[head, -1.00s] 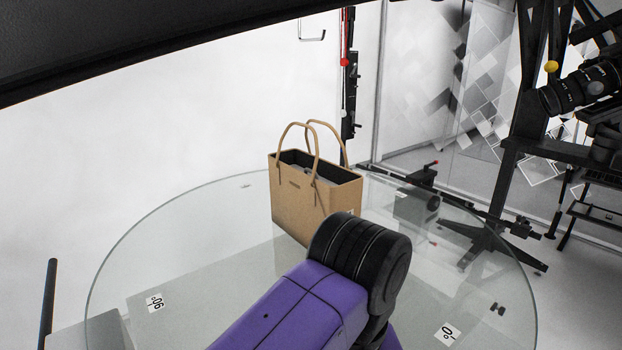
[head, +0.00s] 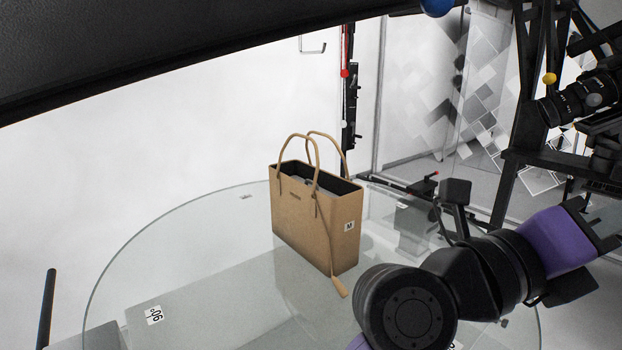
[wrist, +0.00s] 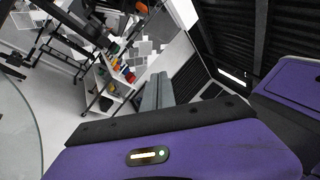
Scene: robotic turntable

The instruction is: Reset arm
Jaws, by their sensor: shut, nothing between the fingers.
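My arm reaches across the lower right of the head view, with dark round joints and a purple section (head: 560,241) near the right edge. My gripper (wrist: 158,90) shows in the wrist view as two grey fingers close together beyond its purple and black body. It is shut and empty. I cannot make out the fingers in the head view. A tan handbag (head: 313,222) with two raised handles and a hanging tag stands upright on the round glass turntable (head: 180,240).
A camera (head: 580,95) on a dark stand is at the upper right, close above my arm. A black and red pole (head: 348,85) stands behind the bag. Shelves with coloured items (wrist: 122,72) show in the wrist view. The turntable's left side is clear.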

